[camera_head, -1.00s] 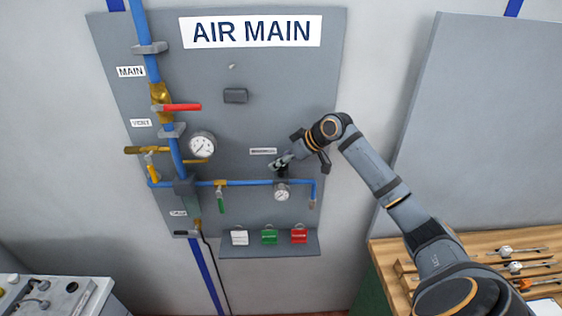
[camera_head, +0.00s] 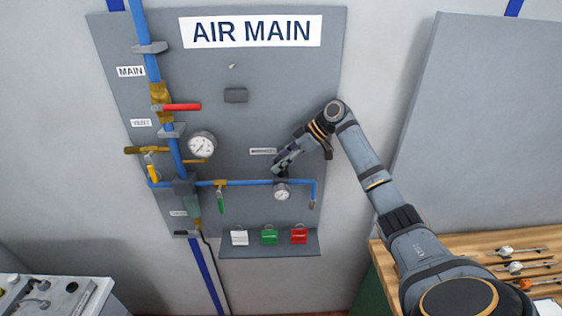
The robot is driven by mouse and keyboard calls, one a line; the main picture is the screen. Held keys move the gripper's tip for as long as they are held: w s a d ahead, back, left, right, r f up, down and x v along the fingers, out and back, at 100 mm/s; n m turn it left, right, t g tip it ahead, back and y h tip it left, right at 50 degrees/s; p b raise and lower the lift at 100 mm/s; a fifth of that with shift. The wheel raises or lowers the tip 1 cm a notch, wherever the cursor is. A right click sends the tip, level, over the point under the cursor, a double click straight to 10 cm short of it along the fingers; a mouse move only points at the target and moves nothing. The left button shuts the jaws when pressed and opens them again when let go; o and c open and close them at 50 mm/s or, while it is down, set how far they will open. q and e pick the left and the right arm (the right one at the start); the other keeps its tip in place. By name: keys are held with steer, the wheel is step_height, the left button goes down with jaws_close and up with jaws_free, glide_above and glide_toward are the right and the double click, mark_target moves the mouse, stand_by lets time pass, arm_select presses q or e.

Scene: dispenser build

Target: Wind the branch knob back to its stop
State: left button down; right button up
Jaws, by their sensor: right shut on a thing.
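The branch is a blue pipe (camera_head: 250,183) running across the lower part of the grey AIR MAIN board (camera_head: 290,100). A small gauge (camera_head: 282,192) sits on it towards its right end. My right gripper (camera_head: 280,168) is at the dark branch knob just above this gauge, shut on it. The fingers hide most of the knob, so its turn and its stop cannot be made out. My left gripper is not in view.
A red-handled main valve (camera_head: 182,107), a larger gauge (camera_head: 202,145), a yellow handle (camera_head: 150,165) and a green handle (camera_head: 221,201) are left of my gripper. White, green and red padlocks (camera_head: 299,236) sit on a shelf below. A wooden bench (camera_head: 385,250) stands lower right.

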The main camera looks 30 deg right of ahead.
steer(key=shift+f, duration=0.15)
steer(key=o, duration=0.7)
steer(key=shift+o, duration=1)
steer(key=shift+w+a, duration=0.1)
steer(key=v, duration=1.2)
steer(key=shift+o, duration=0.4)
steer(key=shift+w, duration=0.1)
